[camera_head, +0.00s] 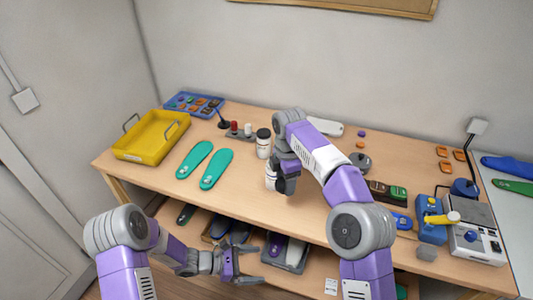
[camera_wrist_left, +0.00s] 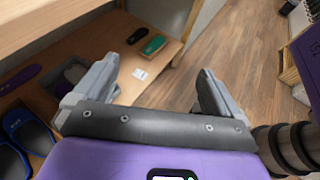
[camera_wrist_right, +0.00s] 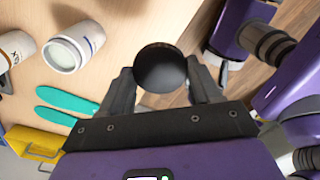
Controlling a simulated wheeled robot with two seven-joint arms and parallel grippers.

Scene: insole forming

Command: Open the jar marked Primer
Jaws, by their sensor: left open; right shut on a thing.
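My right gripper (camera_head: 284,184) is over the front middle of the bench, shut on a round black lid (camera_wrist_right: 160,68). In the right wrist view the lid sits between the fingers, apart from the jars. A white jar (camera_head: 270,178) stands beside this gripper, partly hidden by it; the right wrist view shows a white jar with a pale, uncovered round mouth (camera_wrist_right: 64,55). Another white jar (camera_head: 263,148) with a dark lid stands behind. I cannot read which jar is marked Primer. My left gripper (camera_head: 243,266) is open and empty in front of the bench, near the lower shelf.
Two teal insoles (camera_head: 215,168) and a yellow tray (camera_head: 150,137) lie to the left. A blue organiser (camera_head: 193,104) is at the back left. A blue and grey machine (camera_head: 470,232) is at the right. Bare bench lies left of the right gripper.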

